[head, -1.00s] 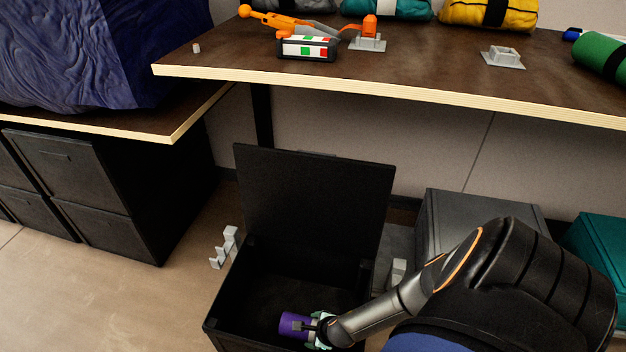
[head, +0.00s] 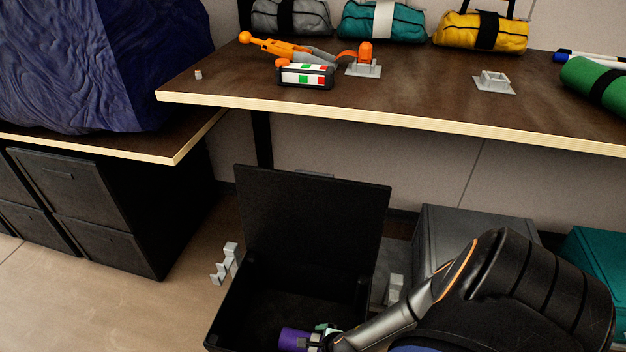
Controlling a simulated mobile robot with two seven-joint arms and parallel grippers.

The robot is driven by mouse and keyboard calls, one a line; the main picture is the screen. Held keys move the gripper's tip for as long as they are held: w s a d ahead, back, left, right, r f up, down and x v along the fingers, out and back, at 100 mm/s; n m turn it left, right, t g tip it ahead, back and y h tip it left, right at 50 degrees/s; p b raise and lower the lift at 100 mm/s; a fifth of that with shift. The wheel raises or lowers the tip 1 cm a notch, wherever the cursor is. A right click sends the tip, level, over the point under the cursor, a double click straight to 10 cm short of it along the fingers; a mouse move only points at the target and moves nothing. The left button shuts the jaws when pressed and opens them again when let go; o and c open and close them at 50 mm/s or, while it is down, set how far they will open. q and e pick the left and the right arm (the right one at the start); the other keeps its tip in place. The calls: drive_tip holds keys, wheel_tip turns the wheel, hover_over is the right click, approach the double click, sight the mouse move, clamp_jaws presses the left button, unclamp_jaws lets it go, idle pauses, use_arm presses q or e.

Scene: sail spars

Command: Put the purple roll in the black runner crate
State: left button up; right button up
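The black runner crate (head: 312,218) stands on the floor below the table, with its lid swung up and open. The purple roll (head: 294,339) shows inside the crate's opening near the bottom of the head view. My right gripper (head: 322,339) is at the right end of the roll, its pale fingers around or against it. Whether the fingers are closed on it is hard to tell at this size. Whether the roll touches the crate floor is also unclear. My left gripper is not in view.
A wooden table (head: 420,92) above holds a green roll (head: 595,82), orange tools (head: 275,47) and a small box (head: 305,75). A grey crate (head: 470,235) and a teal crate (head: 597,255) stand right of the black crate. Black drawers (head: 100,210) are at left.

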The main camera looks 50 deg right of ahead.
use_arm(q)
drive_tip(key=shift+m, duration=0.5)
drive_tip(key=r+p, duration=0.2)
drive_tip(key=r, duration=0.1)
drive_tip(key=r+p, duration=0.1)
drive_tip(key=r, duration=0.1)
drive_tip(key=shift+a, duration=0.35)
use_arm(e)
drive_tip(key=v, duration=0.7)
drive_tip(key=shift+r, duration=0.2)
use_arm(q)
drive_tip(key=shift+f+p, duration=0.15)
drive_tip(key=shift+p, duration=0.2)
use_arm(e)
drive_tip(key=shift+r, duration=0.1)
